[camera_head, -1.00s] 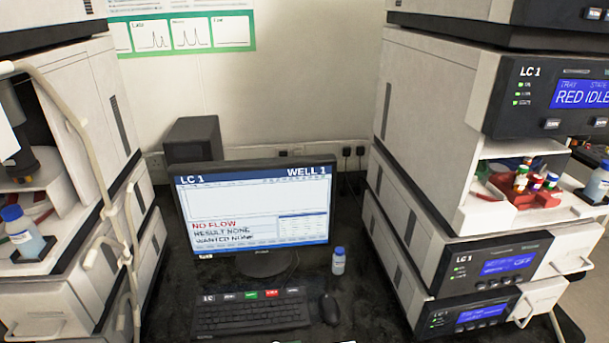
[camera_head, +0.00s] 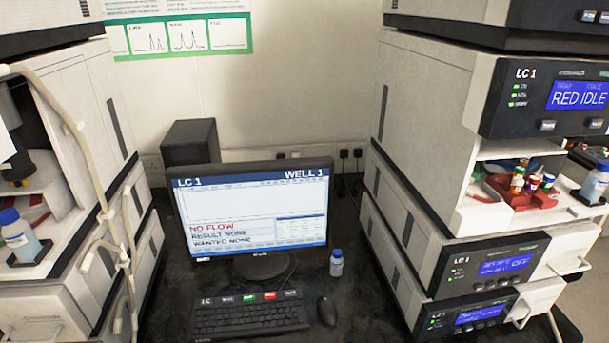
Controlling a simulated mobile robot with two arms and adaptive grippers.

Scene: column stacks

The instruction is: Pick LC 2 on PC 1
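The PC monitor (camera_head: 250,212) stands on the dark bench between two instrument stacks. Its screen reads LC 1, WELL 1, NO FLOW, RESULT NONE and WANTED NONE. The keyboard (camera_head: 250,316) lies in front of it, with a row of grey, green and red labelled keys along its back edge. A key or label at the left of that row reads LC; the other labels are too small to read surely. A mouse (camera_head: 326,311) lies right of the keyboard. Neither of my grippers is in view.
The right stack, marked LC 1 (camera_head: 497,97), has a red vial tray (camera_head: 520,197) in its open bay. A small blue-capped bottle (camera_head: 336,263) stands right of the monitor. Tubing (camera_head: 80,140) runs down the left stack (camera_head: 60,190). A black box (camera_head: 190,142) stands behind the monitor.

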